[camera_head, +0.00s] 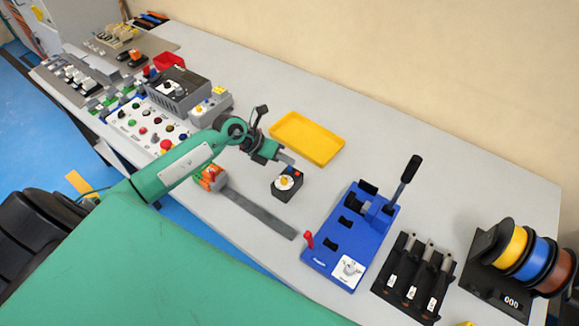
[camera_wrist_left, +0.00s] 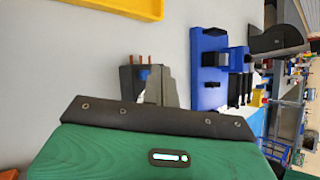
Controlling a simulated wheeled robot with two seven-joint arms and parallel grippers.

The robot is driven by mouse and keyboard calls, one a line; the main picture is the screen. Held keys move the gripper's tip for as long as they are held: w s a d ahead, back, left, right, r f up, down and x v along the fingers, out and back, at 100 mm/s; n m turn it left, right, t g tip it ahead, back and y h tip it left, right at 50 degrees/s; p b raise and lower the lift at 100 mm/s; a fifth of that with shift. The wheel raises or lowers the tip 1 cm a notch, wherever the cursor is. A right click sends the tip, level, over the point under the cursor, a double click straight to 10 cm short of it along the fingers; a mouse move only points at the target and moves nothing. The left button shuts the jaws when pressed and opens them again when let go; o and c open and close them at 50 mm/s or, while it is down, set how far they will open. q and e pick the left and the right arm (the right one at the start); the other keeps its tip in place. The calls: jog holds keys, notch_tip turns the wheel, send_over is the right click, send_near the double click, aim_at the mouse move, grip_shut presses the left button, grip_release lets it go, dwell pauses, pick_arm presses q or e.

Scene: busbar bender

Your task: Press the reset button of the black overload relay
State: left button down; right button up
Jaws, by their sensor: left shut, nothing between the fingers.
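The black overload relay (camera_head: 286,191) stands on the grey table, with a yellow and white dial on its top and a small orange-red spot at its far right corner. In the left wrist view the relay (camera_wrist_left: 127,80) shows copper prongs and a small blue part, and is partly hidden by my gripper. My left gripper (camera_head: 289,161) is shut and empty, with its tip just beyond the relay's far edge in the head view. It also shows in the wrist view (camera_wrist_left: 165,76) beside the relay. I cannot tell whether it touches. My right gripper is not in view.
A yellow tray (camera_head: 327,158) lies behind the relay. A blue bender (camera_head: 331,262) with a black lever stands to the right, near a black holder (camera_head: 398,302) and wire spools (camera_head: 509,247). A flat grey bar (camera_head: 262,218) lies in front. A control panel (camera_head: 137,142) is at left.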

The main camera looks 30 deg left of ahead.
aim_at(285, 170)
pick_arm(q)
jog(key=shift+f, duration=0.1)
dwell(0.7)
jog(key=shift+f+b, duration=0.3)
jog(key=shift+f, duration=0.05)
jog(key=shift+f+b, duration=0.3)
jog(key=shift+f, duration=0.15)
dwell(0.6)
jog(key=shift+r, duration=0.15)
jog(key=shift+r+p, duration=0.65)
jog(key=shift+r, duration=0.1)
notch_tip(285, 170, up, 5)
jog(key=p, duration=0.3)
dwell(1.0)
